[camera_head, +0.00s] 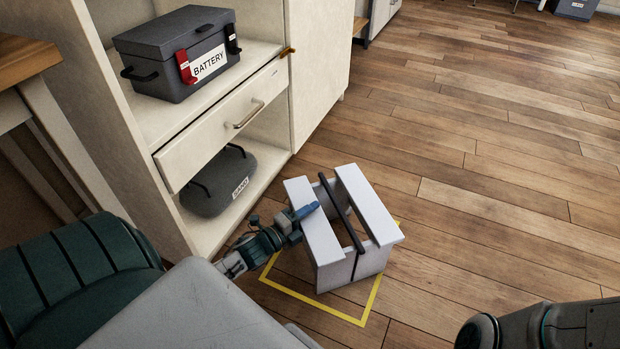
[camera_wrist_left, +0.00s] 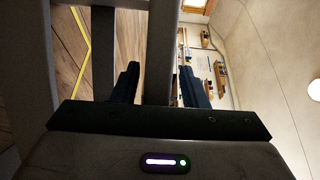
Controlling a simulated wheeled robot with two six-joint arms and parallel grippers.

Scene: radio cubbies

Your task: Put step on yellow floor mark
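The step (camera_head: 323,243) is a white two-plank stool with a dark bar across its middle. It is over the yellow floor mark (camera_head: 318,308), a square outline on the wood floor. The step hides part of the outline, and I cannot tell whether its feet touch the floor. My left gripper (camera_head: 306,211) is at the step's left plank, one blue finger over the plank's top. In the left wrist view its fingers (camera_wrist_left: 160,85) stand apart on both sides of a grey board of the step, with narrow gaps showing. My right gripper is out of view.
A white cabinet (camera_head: 318,75) stands left of the step. Its shelves hold a battery box (camera_head: 165,72) and a grey sand container (camera_head: 212,190), with a drawer (camera_head: 215,135) between. My right arm is at lower right. The wood floor (camera_head: 480,160) to the right is clear.

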